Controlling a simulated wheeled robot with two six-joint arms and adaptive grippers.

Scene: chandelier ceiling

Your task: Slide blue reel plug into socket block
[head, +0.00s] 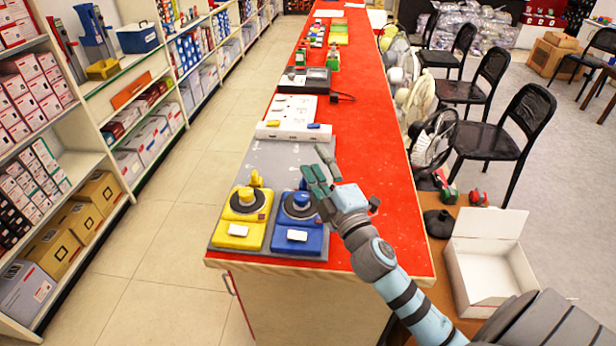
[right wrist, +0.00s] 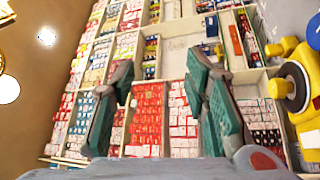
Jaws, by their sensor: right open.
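The blue reel (head: 297,236) sits on the grey mat (head: 284,160) at the near end of the red table. The yellow reel (head: 239,232) is beside it on the left. A small blue piece, perhaps the blue plug (head: 303,185), shows at the blue reel's far side, partly hidden by my fingers. The white socket block (head: 293,133) stands beyond, with yellow and blue marks on top. My right gripper (head: 319,168) is open and empty beside the blue reel's far right side. In the right wrist view its fingers (right wrist: 160,75) are spread, with nothing between them. My left gripper is not in view.
A white panel (head: 292,108) and a black device (head: 305,80) lie farther along the red table (head: 377,150). The tabletop right of the mat is mostly clear. An open white box (head: 488,260) is at right. Shelves (head: 75,150) line the left side.

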